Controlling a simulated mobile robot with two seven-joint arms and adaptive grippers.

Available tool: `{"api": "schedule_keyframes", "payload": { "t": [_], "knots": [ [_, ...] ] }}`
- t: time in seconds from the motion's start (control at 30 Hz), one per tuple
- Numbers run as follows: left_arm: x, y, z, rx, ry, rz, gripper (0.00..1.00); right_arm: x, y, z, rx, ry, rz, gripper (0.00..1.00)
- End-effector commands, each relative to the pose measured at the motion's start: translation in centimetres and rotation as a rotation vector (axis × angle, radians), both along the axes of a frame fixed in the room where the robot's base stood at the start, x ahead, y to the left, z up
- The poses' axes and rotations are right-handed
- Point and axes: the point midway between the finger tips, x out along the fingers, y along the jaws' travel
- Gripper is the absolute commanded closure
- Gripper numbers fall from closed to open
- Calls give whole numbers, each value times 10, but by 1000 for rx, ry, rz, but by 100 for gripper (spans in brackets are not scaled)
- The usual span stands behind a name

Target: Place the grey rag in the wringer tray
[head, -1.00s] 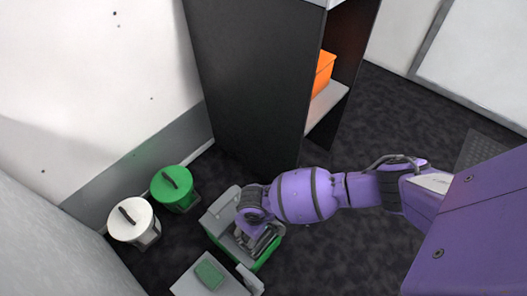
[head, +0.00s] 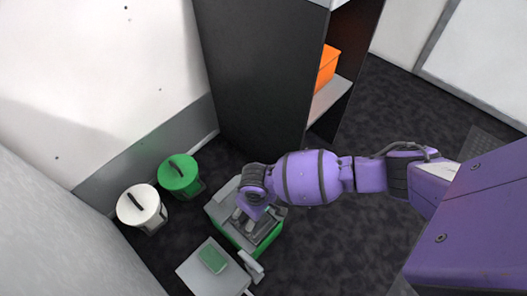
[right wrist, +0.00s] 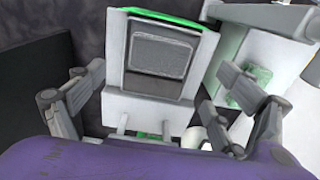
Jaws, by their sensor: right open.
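A grey flat, rounded rectangle that looks like the grey rag (right wrist: 160,50) lies in the grey tray on top of the green-sided wringer (right wrist: 115,68) in the right wrist view. In the head view the wringer (head: 228,234) stands on the floor, with its tray partly hidden under my right arm. My right gripper (right wrist: 165,105) is open, its two fingers spread apart to either side of the wringer's near part, with nothing between them. In the head view the right gripper (head: 250,222) points down over the tray. My left gripper is not in view.
A white stand (head: 196,278) with a green pad (head: 212,258) on it is close in front of the wringer. A green lidded bin (head: 180,174) and a white lidded bin (head: 140,206) stand by the wall. A dark cabinet (head: 260,80) holding an orange box (head: 328,66) rises behind.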

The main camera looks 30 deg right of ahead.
Motion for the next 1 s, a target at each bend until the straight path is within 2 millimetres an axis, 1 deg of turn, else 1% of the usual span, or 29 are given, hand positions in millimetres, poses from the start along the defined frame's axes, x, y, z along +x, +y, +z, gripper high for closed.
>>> {"api": "schedule_keyframes", "payload": {
  "t": [0.03,0.1,0.2,0.3,0.47,1.0],
  "knots": [
    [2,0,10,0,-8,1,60,2,1,18,2,-7,1,8],
    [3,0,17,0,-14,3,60,2,0,31,1,-5,1,8],
    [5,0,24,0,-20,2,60,2,0,46,1,-5,1,8],
    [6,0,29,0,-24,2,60,1,0,56,0,-4,1,8],
    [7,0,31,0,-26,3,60,1,0,62,-1,-1,0,8],
    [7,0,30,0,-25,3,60,1,0,62,0,-2,1,8]
  ]
}}
